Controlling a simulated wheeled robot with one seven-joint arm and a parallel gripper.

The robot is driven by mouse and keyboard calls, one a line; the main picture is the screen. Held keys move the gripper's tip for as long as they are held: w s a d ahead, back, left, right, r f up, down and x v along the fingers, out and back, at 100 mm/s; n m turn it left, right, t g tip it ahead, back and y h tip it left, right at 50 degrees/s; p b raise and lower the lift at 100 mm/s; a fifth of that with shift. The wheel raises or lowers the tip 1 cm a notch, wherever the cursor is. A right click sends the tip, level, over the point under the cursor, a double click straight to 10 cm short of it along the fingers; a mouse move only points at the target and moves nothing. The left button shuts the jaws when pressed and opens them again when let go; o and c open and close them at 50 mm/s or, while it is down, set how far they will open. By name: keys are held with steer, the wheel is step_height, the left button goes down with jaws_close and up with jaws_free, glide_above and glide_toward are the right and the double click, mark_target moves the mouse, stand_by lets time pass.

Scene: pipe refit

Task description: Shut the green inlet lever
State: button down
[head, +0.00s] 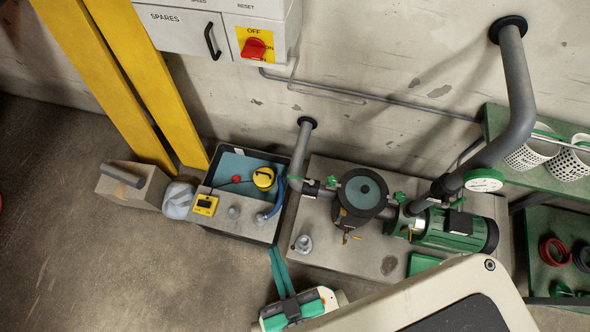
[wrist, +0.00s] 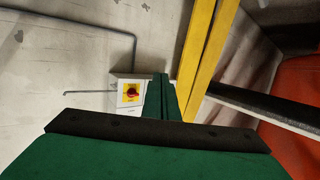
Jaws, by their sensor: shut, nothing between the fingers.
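Small green levers sit on the grey pipework in the head view. One green lever (head: 332,181) is on the pipe left of the dark round strainer pot (head: 362,194). Another green lever (head: 400,197) is right of the pot, by the pump. I cannot tell for certain which is the inlet lever, or its exact angle. My gripper (head: 273,251) is in front of the pipework, left of and below the pot in the picture. Its green fingers are together and empty. In the wrist view, my gripper (wrist: 161,77) points toward the wall, with no lever visible.
A green pump motor (head: 455,230) stands right of the pot. A tray (head: 235,160) with a yellow gauge is left of the pipe. Yellow posts (head: 120,85) and a panel with a red switch (head: 254,47) stand behind. Green shelves (head: 545,140) are right.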

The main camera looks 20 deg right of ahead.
steer(key=w+d+f+g+h, duration=0.1)
steer(key=w+d+f, duration=0.1)
steer(key=w+f, duration=0.35)
steer(key=w+d+f+g, duration=0.2)
steer(key=w+f, duration=0.1)
steer(key=f, duration=0.6)
steer(key=m+g+h, duration=0.2)
steer(key=m+g, duration=0.2)
steer(key=g, duration=0.1)
glide_toward(300, 179)
step_height(300, 179, up, 2)
steer(key=a, duration=0.2)
steer(key=w+d+r+m+g, duration=0.2)
steer(key=w+d+r+g, duration=0.1)
steer(key=w, duration=0.6)
steer(key=shift+w+m+g+y, duration=0.15)
steer(key=shift+m+g+y, duration=0.25)
steer(key=shift+d+f, duration=0.1)
steer(key=shift+d, duration=0.05)
steer(key=x, duration=1)
steer(key=shift+s+a+f, duration=0.15)
steer(key=shift+s+a, duration=0.35)
steer(key=shift+s, duration=0.3)
steer(key=shift+s+a+f, duration=0.15)
steer(key=shift+s+a, duration=0.5)
steer(key=shift+s, duration=0.2)
